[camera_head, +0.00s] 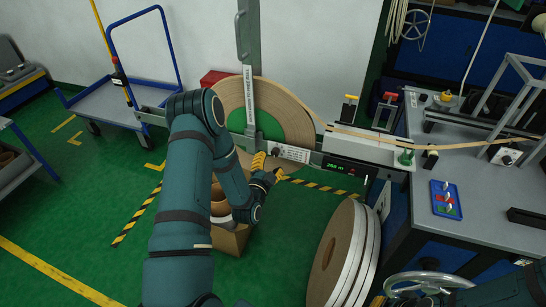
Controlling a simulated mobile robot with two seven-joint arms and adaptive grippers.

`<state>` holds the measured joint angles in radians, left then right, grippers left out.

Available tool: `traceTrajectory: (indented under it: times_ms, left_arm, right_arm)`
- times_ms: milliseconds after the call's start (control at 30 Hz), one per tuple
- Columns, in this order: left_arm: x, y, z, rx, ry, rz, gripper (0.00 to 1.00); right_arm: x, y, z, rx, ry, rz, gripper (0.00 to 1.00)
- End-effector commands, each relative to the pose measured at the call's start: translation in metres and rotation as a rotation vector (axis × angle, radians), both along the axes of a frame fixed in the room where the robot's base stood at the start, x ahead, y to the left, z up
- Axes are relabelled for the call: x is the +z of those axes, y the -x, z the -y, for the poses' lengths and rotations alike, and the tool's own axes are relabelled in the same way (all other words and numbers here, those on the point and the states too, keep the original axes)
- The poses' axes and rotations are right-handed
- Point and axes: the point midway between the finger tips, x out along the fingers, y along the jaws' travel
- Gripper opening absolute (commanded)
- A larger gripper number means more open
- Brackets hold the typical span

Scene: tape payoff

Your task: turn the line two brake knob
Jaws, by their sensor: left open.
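A small dark knob (276,152) sits at the left end of a white label plate (293,154) on the grey rail in front of the large tape reel (290,112); it is small, and I take it as the brake knob. My left gripper (269,167) is just below and left of it, its yellow-tipped fingers apart and nothing seen between them. I cannot tell whether a finger touches the knob. Of my right gripper, only what looks like a yellow tip (377,301) shows at the bottom edge, near a grey handwheel (428,281).
A green-lit display (346,168) is on the rail right of the knob. Spare reels (340,255) lean by the workbench (480,208). A cardboard box (233,241) stands on the floor behind my left arm. A blue cart (110,104) is at the back left.

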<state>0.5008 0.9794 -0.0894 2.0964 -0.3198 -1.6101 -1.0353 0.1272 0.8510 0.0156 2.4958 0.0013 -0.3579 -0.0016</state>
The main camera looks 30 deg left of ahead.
Motion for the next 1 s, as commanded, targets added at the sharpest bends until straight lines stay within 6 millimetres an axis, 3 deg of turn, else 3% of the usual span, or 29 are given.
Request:
traceTrajectory:
  times_ms: [200, 400, 1000]
  left_arm:
    - [0.0, 0.043, 0.01, 0.001, 0.0, -0.002, 0.59]
    - [0.0, 0.066, 0.015, 0.001, 0.0, -0.001, 0.59]
    - [0.001, 0.072, 0.017, 0.001, 0.0, 0.001, 0.59]
  right_arm:
    - [0.0, 0.0, 0.0, 0.0, 0.0, 0.0, 0.0]
    - [0.0, 0.0, 0.0, 0.0, 0.0, 0.0, 0.0]
    - [0.0, 0.0, 0.0, 0.0, 0.0, 0.0, 0.0]
